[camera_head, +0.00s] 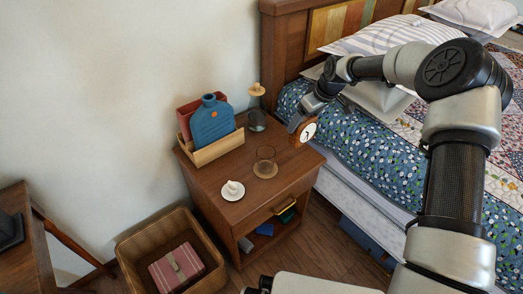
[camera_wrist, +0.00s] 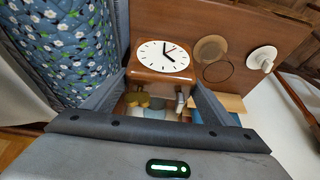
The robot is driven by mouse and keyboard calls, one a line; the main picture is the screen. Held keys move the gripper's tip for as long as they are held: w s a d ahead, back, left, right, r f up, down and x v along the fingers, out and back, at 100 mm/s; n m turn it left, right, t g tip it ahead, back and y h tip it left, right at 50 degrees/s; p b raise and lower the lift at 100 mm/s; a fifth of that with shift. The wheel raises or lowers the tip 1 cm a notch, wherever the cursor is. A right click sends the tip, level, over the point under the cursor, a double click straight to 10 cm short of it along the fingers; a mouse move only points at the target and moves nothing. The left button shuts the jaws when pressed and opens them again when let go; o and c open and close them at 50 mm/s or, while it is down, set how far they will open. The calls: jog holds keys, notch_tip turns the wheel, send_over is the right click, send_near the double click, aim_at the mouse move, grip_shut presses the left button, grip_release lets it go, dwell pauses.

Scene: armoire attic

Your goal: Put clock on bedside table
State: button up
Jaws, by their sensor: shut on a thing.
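The clock (camera_head: 307,132) is a small wooden block with a round white face and dark hands. It shows large in the wrist view (camera_wrist: 163,57), between the two fingers. My gripper (camera_head: 300,117) is shut on it from behind; the fingers (camera_wrist: 160,88) press its sides. The bedside table (camera_head: 212,178) is brown wood with a yellow-handled drawer; its top fills the upper part of the wrist view (camera_wrist: 235,25). The clock appears at the table's right edge, on the bed side. I cannot tell whether its base touches the top.
On the table are a wooden holder (camera_head: 217,149) with a blue bottle (camera_head: 211,122), a glass vessel with a wooden top (camera_head: 257,120), a coaster (camera_head: 265,170) and a white dish (camera_head: 233,190). The bed (camera_head: 360,145) lies right; a basket (camera_head: 130,247) stands on the floor.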

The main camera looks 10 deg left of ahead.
aim_at(308, 131)
notch_tip(308, 131, down, 9)
jog(key=shift+f+b, duration=0.2)
jog(key=shift+b, duration=0.85)
jog(key=shift+f, duration=0.1)
jog(key=shift+f, duration=0.15)
jog(key=o, duration=1.5)
jog(key=shift+o, duration=0.2)
jog(key=shift+r, duration=0.35)
jog(key=p+v, duration=0.2)
jog(key=v, duration=0.9)
jog(key=shift+s+d+r+p, duration=0.1)
jog(key=shift+s+r+p, duration=0.05)
jog(key=shift+r+p, duration=0.15)
jog(key=shift+r, duration=0.1)
